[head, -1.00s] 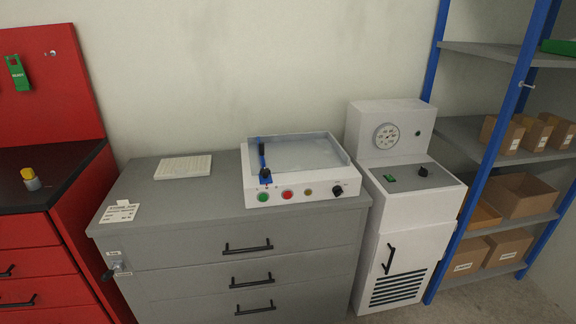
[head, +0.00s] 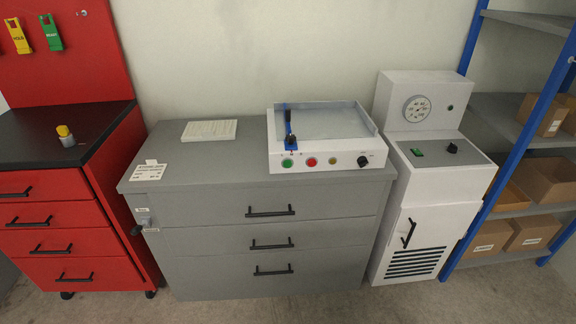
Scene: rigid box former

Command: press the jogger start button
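The jogger (head: 318,137) is a white box with a shallow open tray on top, standing at the right end of the grey cabinet top. Its front panel carries a green button (head: 288,163), a red button (head: 311,162), a yellow button (head: 334,162) and a black knob (head: 363,162). The green button is at the left of the row; any lettering is too small to read. A blue and black clamp-like part (head: 290,128) stands at the tray's left side. Neither of my grippers shows in the head view.
The grey drawer cabinet (head: 265,235) has black handles. A white pad (head: 209,130) and a paper card (head: 150,172) lie on it. A white machine with a gauge (head: 425,185) stands right, then blue shelving (head: 510,140) with boxes. A red tool cabinet (head: 70,230) stands left. Bare floor shows in front.

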